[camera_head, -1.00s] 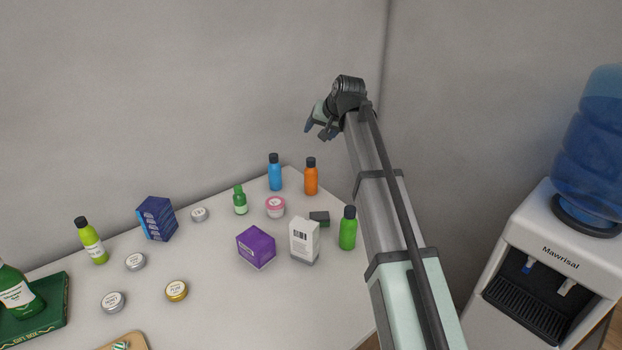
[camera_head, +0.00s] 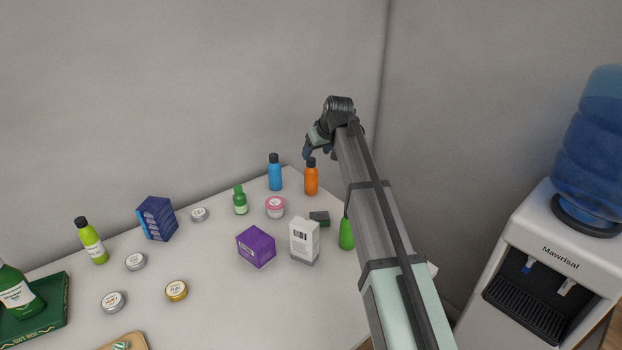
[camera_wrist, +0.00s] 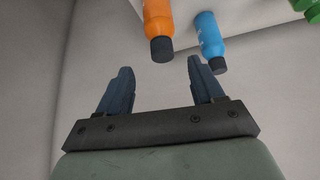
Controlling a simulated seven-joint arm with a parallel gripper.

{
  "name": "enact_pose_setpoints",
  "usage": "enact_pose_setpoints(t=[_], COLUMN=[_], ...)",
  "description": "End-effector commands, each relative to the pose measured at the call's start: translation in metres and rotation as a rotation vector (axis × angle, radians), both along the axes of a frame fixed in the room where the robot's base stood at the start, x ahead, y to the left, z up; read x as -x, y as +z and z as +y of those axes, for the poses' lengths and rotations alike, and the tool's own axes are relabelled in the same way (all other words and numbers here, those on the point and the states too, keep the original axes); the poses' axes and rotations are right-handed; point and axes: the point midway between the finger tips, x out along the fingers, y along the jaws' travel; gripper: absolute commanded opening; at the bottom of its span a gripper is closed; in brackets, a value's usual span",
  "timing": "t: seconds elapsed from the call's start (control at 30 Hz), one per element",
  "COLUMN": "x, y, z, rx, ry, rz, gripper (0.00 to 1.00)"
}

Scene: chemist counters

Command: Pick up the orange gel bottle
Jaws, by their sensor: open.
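The orange gel bottle (camera_head: 311,179) with a black cap stands upright near the back right corner of the white counter. My gripper (camera_head: 317,153) is open and empty, just above the bottle's cap in the head view. In the wrist view the orange bottle (camera_wrist: 158,25) appears at the top, its black cap towards the gap between my two fingers (camera_wrist: 157,80). The bottle looks apart from the fingers. A blue bottle (camera_head: 275,174) stands just left of it, and shows in the wrist view (camera_wrist: 209,37) beyond the right finger.
A pink-lidded jar (camera_head: 275,206), a small green bottle (camera_head: 240,201), a dark block (camera_head: 319,218), a white box (camera_head: 304,241) and a purple box (camera_head: 256,247) stand nearby. A green bottle (camera_head: 346,236) is partly hidden by my arm. Walls rise behind the counter.

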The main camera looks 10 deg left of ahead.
Motion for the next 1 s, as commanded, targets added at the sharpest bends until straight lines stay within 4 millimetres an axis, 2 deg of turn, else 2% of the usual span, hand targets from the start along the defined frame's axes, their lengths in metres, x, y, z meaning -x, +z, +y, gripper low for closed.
enact_pose_setpoints(t=[0.1, 0.37, 0.73, 1.0], x=[-0.005, -0.009, -0.027, -0.028], y=[-0.009, -0.017, -0.053, -0.056], z=[0.003, 0.007, 0.022, 0.023], rx=[0.0, 0.0, 0.0, 0.0], ry=[0.001, 0.0, 0.001, 0.0], rz=[0.002, 0.0, 0.002, 0.0], gripper=[0.67, 0.67, 0.67, 0.66])
